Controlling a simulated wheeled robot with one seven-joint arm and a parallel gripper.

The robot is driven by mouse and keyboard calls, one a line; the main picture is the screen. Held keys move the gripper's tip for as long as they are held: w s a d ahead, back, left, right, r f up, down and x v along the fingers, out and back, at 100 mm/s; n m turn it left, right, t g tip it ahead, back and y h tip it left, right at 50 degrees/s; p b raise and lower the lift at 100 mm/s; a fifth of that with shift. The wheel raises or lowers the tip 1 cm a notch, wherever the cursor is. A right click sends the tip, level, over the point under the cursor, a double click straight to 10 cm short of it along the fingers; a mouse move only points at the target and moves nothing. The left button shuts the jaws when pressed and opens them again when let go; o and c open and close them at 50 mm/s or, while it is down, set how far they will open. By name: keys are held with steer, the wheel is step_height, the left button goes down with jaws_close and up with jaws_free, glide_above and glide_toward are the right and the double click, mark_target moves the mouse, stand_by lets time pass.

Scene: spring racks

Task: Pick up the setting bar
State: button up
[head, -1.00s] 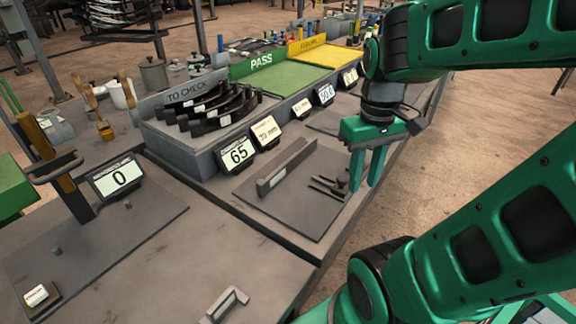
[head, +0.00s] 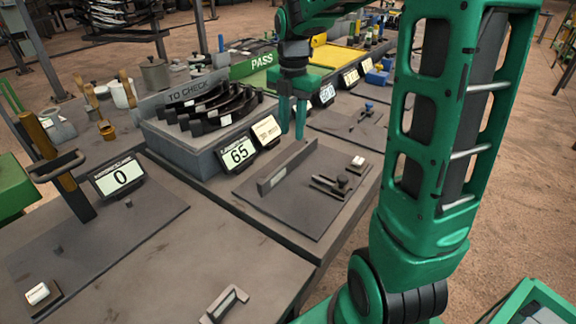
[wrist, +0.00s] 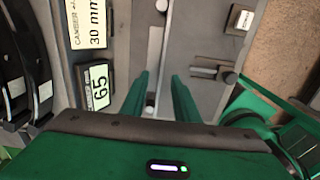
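My gripper (head: 292,132) points down, open and empty, above the gauge plate near the far end of a long grey upright bar (head: 288,166) with a pale label on its near end. In the wrist view, the fingers (wrist: 160,90) are apart, with part of this bar (wrist: 155,50) seen between them; contact is not visible. A short grey bar with raised ends and a pale label (head: 225,304) lies on the bench at the bottom of the head view, away from my gripper. I cannot tell which of these is the setting bar.
The display reading 65 (head: 238,152) and the TO CHECK rack of dark curved springs (head: 225,110) stand left of my gripper. A slide clamp (head: 332,187) and small labelled block (head: 357,164) are on the plate's right.

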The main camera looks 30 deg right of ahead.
glide_above(292, 158)
steer(key=f, duration=0.5)
steer(key=shift+w+d+f, duration=0.1)
steer(key=shift+w+d, duration=0.05)
steer(key=shift+w, duration=0.2)
steer(key=shift+s+f, duration=0.15)
steer(key=shift+f, duration=1.2)
steer(key=shift+s+f, duration=0.1)
steer(key=shift+f, duration=1.25)
jaws_close()
